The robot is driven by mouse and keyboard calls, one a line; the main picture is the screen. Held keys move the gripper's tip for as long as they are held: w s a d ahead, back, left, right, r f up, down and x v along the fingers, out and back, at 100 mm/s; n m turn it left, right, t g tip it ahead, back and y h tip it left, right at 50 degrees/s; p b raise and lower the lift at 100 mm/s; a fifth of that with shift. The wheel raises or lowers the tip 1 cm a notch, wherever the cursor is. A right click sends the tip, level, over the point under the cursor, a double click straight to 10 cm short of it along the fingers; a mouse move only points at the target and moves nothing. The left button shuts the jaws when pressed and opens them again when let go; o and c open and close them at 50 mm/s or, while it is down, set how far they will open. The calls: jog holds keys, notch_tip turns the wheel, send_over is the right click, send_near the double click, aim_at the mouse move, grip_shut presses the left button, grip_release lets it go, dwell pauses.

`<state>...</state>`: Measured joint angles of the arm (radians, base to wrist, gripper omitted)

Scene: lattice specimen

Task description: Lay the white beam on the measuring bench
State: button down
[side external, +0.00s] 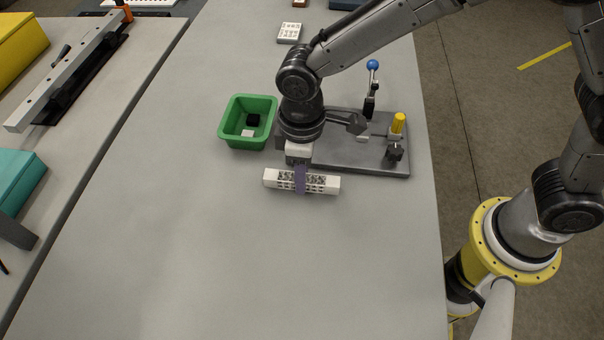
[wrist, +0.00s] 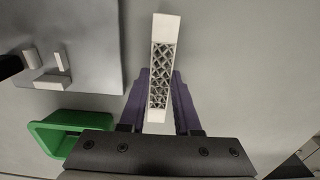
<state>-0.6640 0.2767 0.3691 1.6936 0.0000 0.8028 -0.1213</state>
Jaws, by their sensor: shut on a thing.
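The white beam (side external: 275,180) has solid ends and an open lattice middle. My gripper (side external: 301,181) is shut on it across the lattice with its purple fingers. In the wrist view my gripper (wrist: 161,92) has one finger on each long side of the beam (wrist: 164,28). The plate carries a blue-knobbed lever (side external: 372,66), a yellow knob (side external: 398,122) and small blocks. No label marks the measuring bench.
A green bin (side external: 233,140) with a black and a white piece stands left of the plate. The grey table (side external: 190,240) is clear in front and to the left. A long rail (side external: 70,75) with an orange end lies on the separate left table.

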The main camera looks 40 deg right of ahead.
jog(key=shift+f, duration=0.4)
jog(key=c, duration=0.6)
grip_release()
jog(key=shift+f, duration=0.15)
notch_tip(320, 180, up, 12)
jog(key=s+d+r+m+t, duration=0.1)
jog(key=s+d+r+m, duration=0.1)
jog(key=d+r, duration=0.5)
jog(key=s+d+m+t, duration=0.1)
jog(key=s+d+m, duration=0.1)
jog(key=s+d, duration=0.2)
jog(key=s+d+f+m+t, duration=0.1)
jog(key=s+d+m+t, duration=0.1)
jog(key=s+d, duration=0.3)
jog(key=s+d+m+t, duration=0.1)
jog(key=s+d+m, duration=0.2)
jog(key=d, duration=0.6)
jog(key=shift+s+d+f+t, duration=0.1)
jog(key=shift+s+d+t, duration=0.05)
jog(key=shift+s, duration=0.4)
jog(key=shift+s+d+f+t, duration=0.1)
jog(key=shift+s+t, duration=0.05)
jog(key=shift+s, duration=0.35)
